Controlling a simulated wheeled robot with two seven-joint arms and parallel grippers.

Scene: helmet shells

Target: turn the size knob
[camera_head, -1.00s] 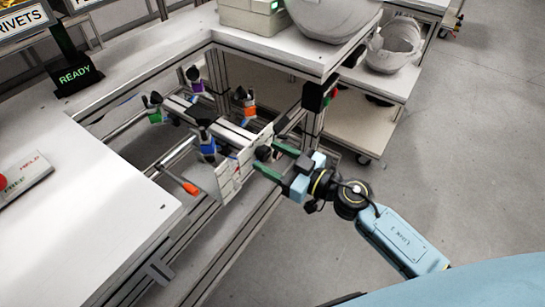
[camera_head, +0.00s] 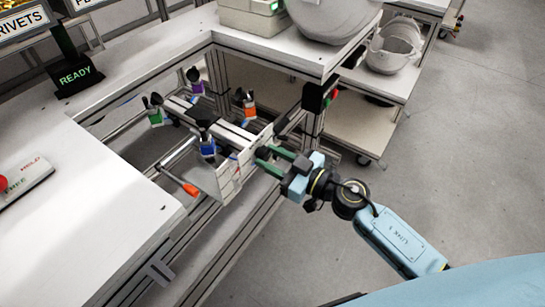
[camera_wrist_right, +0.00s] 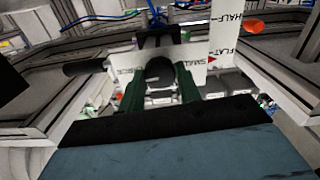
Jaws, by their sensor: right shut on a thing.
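The size knob (camera_wrist_right: 160,70) is dark and round. In the right wrist view it sits between my green fingers in front of a white plate (camera_wrist_right: 222,45) with the printed words SMALL, FLAT and HALF and a red pointer mark. My right gripper (camera_head: 264,158) is shut on the knob at the end of the clamp fixture (camera_head: 229,178); it also shows in the right wrist view (camera_wrist_right: 160,84). The fingers hide much of the knob, and its setting cannot be read. My left gripper is in neither view.
The fixture carries several coloured clamps and an orange-tipped crank handle (camera_head: 191,189). A white bench (camera_head: 90,215) lies to the left. A READY display (camera_head: 75,75) stands at the back left. A helmet shell (camera_head: 394,50) sits on a shelf cart. The floor at right is clear.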

